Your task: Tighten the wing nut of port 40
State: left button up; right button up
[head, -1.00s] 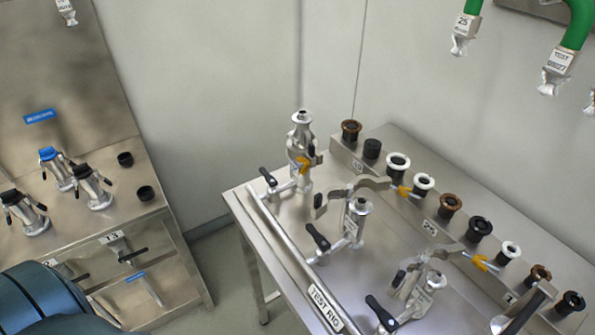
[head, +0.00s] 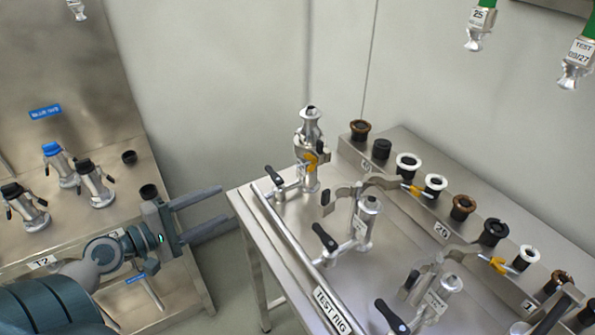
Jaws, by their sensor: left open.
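The test rig table (head: 262,225) carries a row of upright metal ports with black-handled valves. The far port (head: 311,115) has a clamp around it with a yellow wing nut (head: 311,160). Open-looking clamps stand by the middle port (head: 368,205) and the near port (head: 445,288); their yellow wing nuts (head: 411,190) and (head: 497,264) stick out to the right. One label reads 20 (head: 441,230); I cannot read a 40. My left gripper (head: 228,206) is open and empty, left of the table, apart from every port. My right gripper is not in view.
Black, white and brown round fittings (head: 463,207) line the rig's raised back ledge. A steel bench (head: 75,225) with black- and blue-capped fittings stands at left. Green hoses with metal ends (head: 480,28) hang at upper right. A gap separates bench and table.

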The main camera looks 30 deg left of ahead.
aim_at(298, 167)
pick_arm(q)
jog(key=s+d+r+h, duration=0.2)
jog(key=d+r, duration=0.4)
jog(key=r, duration=0.3)
jog(key=shift+s+d+h, duration=0.25)
jog(key=shift+d+h, duration=0.1)
jog(key=shift+h, duration=0.45)
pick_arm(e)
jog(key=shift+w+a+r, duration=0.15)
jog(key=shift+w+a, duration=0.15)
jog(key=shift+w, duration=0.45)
pick_arm(q)
jog(key=shift+w, duration=0.1)
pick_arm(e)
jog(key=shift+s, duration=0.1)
